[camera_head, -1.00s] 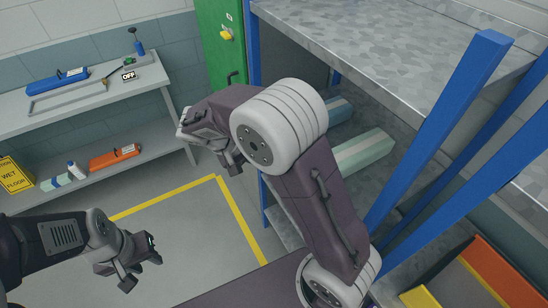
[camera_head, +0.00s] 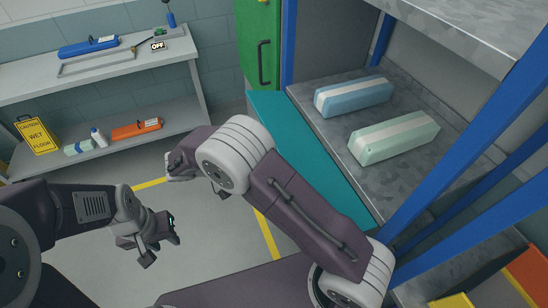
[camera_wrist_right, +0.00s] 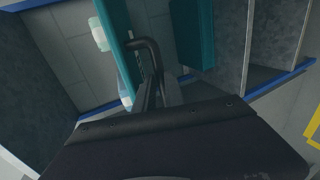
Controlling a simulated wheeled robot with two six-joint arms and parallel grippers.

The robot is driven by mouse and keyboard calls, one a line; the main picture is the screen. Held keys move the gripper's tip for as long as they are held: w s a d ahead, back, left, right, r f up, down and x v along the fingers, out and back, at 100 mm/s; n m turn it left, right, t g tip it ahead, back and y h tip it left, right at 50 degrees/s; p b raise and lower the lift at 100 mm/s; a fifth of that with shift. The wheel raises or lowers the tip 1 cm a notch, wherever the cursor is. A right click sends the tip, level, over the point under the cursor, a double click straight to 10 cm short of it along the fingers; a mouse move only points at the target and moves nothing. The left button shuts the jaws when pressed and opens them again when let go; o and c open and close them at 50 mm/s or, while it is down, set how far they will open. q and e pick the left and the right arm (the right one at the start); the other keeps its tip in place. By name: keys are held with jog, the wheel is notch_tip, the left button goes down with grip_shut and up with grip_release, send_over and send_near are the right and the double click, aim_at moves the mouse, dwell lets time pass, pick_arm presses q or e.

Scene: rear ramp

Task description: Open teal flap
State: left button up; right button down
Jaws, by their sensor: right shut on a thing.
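The teal flap (camera_head: 308,150) stands out from the front edge of the grey shelf bay in the head view. My right arm covers part of it, and the flap's handle is hidden there. In the right wrist view, a black bent handle (camera_wrist_right: 146,44) stands beside a teal panel (camera_wrist_right: 117,38). My right gripper (camera_wrist_right: 157,92) is shut on this handle. In the head view the right gripper's fingertips are hard to make out beyond the arm. My left gripper (camera_head: 160,241) is open and empty over the floor, apart from the flap.
A blue package (camera_head: 353,95) and a pale green package (camera_head: 394,137) lie on the bay's floor. Blue posts (camera_head: 470,130) frame the bay. A green door (camera_head: 259,45) stands behind. A workbench (camera_head: 100,78) is at the left. The floor by the yellow line is clear.

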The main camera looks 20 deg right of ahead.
jog(key=shift+f, duration=0.4)
jog(key=c, duration=1.4)
grip_release()
jog(key=shift+a, duration=0.1)
jog(key=b+v, duration=0.2)
jog(key=v, duration=0.7)
